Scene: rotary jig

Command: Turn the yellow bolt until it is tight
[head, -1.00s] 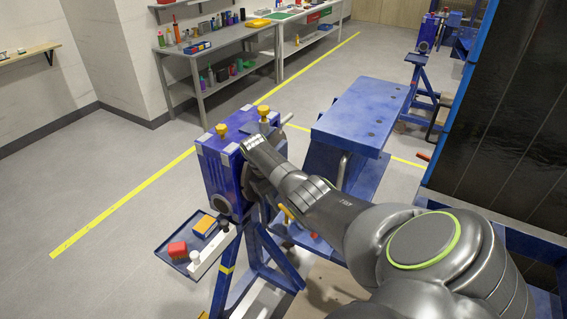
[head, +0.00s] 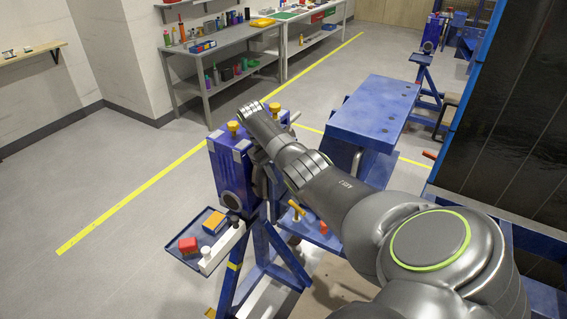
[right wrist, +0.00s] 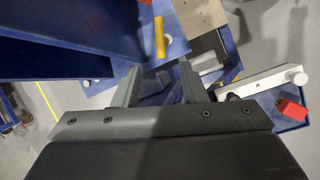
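A yellow rod-shaped piece (head: 297,208) with a white end stands on a blue surface beside the jig; which yellow part is the bolt is not certain. Two yellow knobs (head: 233,127) (head: 274,107) sit on top of the blue jig block (head: 228,168). In the right wrist view a yellow cylinder (right wrist: 160,37) shows just beyond the fingertips. My right gripper (right wrist: 160,66) is open, with nothing visible between its fingers. In the head view my own arm hides its fingers. My left gripper is not in view.
A blue tray (head: 184,254) holds a red block (head: 188,245) and an orange box (head: 213,223); a white bar (head: 221,250) lies beside them. A blue table (head: 375,112) stands right of the jig. The floor at left is clear.

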